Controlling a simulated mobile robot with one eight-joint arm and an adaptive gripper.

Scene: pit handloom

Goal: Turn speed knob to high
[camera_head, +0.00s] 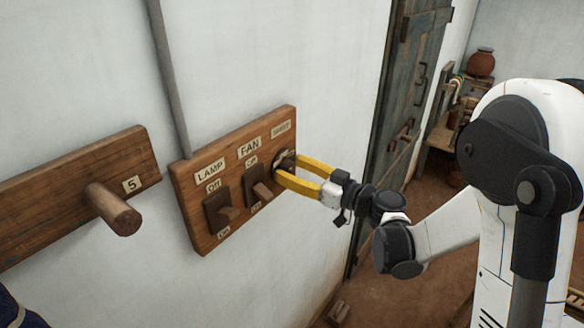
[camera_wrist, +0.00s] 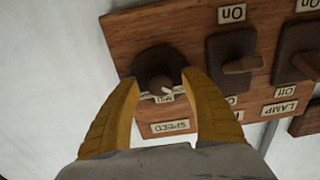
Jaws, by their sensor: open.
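The speed knob (camera_wrist: 158,70) is a dark round knob on the wooden switch board (camera_head: 183,190). In the head view it sits at the board's right end, partly hidden by my gripper (camera_head: 283,167). My gripper has yellow fingers and is open. In the wrist view the fingertips (camera_wrist: 158,80) are on either side of the knob's lower half; I cannot tell whether they touch it. The SPEED label (camera_wrist: 170,127) shows upside down between the fingers. A small pale label at the knob's edge is partly hidden, so I cannot read the setting.
The fan switch (camera_head: 262,189) and lamp switch (camera_head: 222,212) stick out left of the knob in the head view. A wooden board with a peg (camera_head: 115,209) marked 5 is farther left. A wooden door (camera_head: 408,110) stands to the right, beyond bare wall.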

